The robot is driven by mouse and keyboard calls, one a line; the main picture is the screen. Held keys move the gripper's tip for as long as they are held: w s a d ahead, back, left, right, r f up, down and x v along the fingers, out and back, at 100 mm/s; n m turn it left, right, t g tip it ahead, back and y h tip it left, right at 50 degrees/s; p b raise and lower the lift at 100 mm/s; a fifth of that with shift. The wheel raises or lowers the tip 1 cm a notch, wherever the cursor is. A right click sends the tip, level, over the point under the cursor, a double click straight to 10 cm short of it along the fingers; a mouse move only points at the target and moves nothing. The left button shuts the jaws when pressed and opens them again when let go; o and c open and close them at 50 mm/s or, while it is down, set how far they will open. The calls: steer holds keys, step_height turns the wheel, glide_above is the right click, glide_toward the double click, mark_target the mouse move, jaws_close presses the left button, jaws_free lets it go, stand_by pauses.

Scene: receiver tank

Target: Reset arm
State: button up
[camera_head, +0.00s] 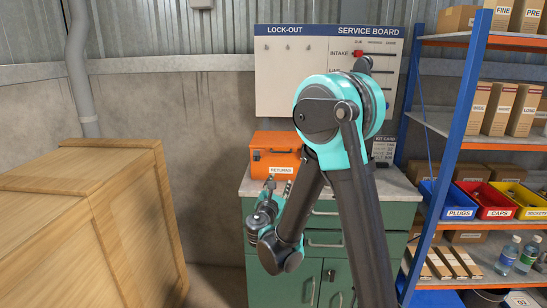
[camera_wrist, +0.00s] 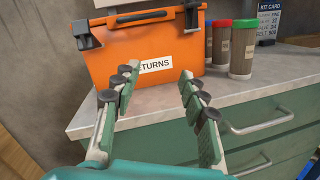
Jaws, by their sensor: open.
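My gripper (camera_wrist: 155,105) is open and empty in the wrist view, its two padded fingers spread apart in front of the green cabinet's worktop. In the head view my gripper (camera_head: 280,187) is small, at the left of my folded arm, below the orange box. The orange returns box (camera_wrist: 145,50) stands closed on the worktop, beyond the fingertips; the left finger covers part of its label. It also shows in the head view (camera_head: 274,142). My arm hides much of the worktop and part of the service board (camera_head: 275,85).
A large wooden crate (camera_head: 90,225) stands at the left. Blue shelving (camera_head: 455,125) with boxes and colored bins fills the right. The green cabinet (camera_head: 318,265) is behind my arm. Canisters with red, green and blue lids (camera_wrist: 243,50) stand right of the orange box.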

steer(key=s+d+f+m+g+h, duration=0.1)
steer(key=s+d+f+m+g, duration=0.2)
steer(key=d+m, duration=0.3)
steer(key=s+d+f+m+g, duration=0.3)
steer(key=s+d+m, duration=0.1)
steer(key=d, duration=0.4)
steer(key=s+d+f+m+g+h, duration=0.1)
steer(key=s+d+f+m+g, duration=0.15)
steer(key=d+m, duration=0.4)
steer(key=s+f+m+g+y, duration=0.2)
steer(key=s+m, duration=0.4)
steer(key=s, duration=0.3)
steer(key=s+f+m+g+y, duration=0.3)
steer(key=s+f+m, duration=0.3)
steer(key=s, duration=0.3)
steer(key=shift+s+a+m+g+y, duration=0.2)
steer(key=shift+m+g+y, duration=0.15)
steer(key=shift+m+y, duration=0.15)
steer(key=shift+c, duration=0.6)
